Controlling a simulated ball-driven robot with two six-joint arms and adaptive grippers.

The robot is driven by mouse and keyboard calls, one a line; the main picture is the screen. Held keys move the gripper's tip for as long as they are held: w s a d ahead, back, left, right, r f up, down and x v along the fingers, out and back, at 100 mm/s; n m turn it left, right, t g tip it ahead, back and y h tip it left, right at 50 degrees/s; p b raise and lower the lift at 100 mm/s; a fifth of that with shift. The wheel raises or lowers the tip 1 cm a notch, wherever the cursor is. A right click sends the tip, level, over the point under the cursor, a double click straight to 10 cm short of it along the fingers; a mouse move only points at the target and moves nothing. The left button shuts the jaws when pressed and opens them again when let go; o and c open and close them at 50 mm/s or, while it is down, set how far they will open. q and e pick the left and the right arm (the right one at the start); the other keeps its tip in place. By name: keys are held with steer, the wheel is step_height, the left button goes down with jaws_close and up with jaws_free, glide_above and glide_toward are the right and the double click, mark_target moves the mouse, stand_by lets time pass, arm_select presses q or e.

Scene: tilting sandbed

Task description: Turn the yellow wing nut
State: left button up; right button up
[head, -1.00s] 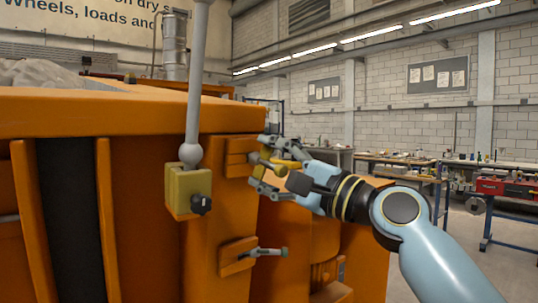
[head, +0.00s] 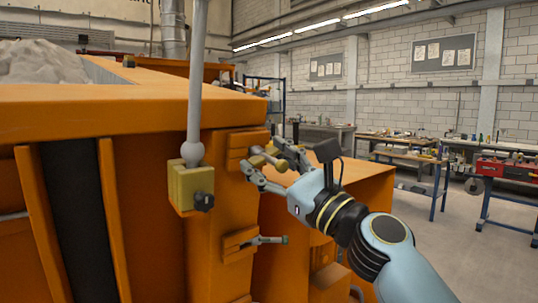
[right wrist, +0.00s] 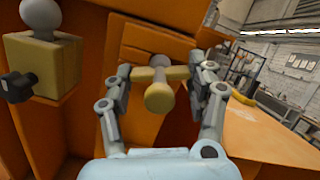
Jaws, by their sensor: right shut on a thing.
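The yellow wing nut (head: 257,161) sits on an orange block on the side of the orange sandbed. In the right wrist view the wing nut (right wrist: 158,97) faces me, its wings reaching out left and right towards the fingers. My right gripper (head: 265,159) is shut on the wing nut, one finger at each wing end. It also shows in the right wrist view (right wrist: 166,77). Parts of the nut are hidden by the fingers in the head view. My left gripper is not in view.
A yellow block with a dark knob (head: 190,186) and a grey rod stands left of the nut. A lever (head: 265,240) on an orange mount is below. An orange ledge (head: 345,185) lies to the right. Workbenches stand farther back.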

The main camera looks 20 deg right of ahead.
steer(key=shift+a+f+m+t+h+p, duration=0.1)
steer(key=shift+m+t+h+p, duration=0.15)
steer(key=shift+m, duration=0.6)
steer(key=shift+f+m+t+h+p, duration=0.15)
steer(key=shift+m+h+p, duration=0.1)
steer(key=shift+m, duration=0.9)
steer(key=o, duration=1.2)
steer(key=shift+r, duration=0.15)
steer(key=v, duration=1.2)
steer(key=shift+s, duration=0.1)
